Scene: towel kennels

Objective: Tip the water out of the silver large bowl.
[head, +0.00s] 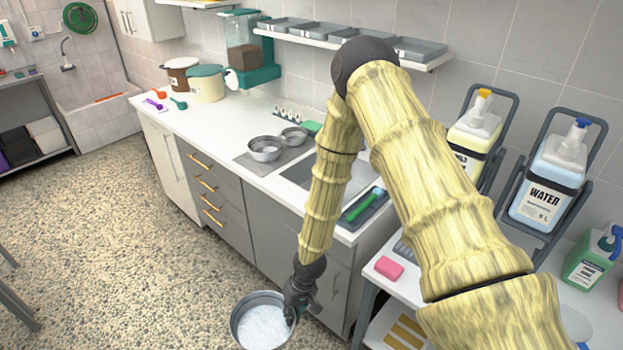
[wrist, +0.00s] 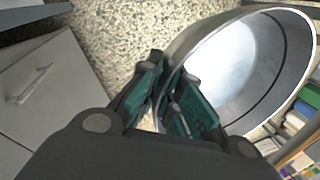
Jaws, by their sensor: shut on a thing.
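The silver large bowl (head: 236,326) hangs in front of the counter, low in the head view, over the speckled floor. Pale, whitish water shows inside it. My gripper (head: 292,306) is shut on the near right part of its rim. In the wrist view the bowl (wrist: 296,92) fills the upper right, with a bright whitish patch inside. The green-padded fingers of my gripper (wrist: 172,95) pinch its wall there. In the head view the bowl looks about level; its underside is hidden.
The sink (head: 308,172) is in the counter behind my arm. A green brush (head: 362,204) lies in a tray right of the sink. Open floor (head: 130,270) lies left.

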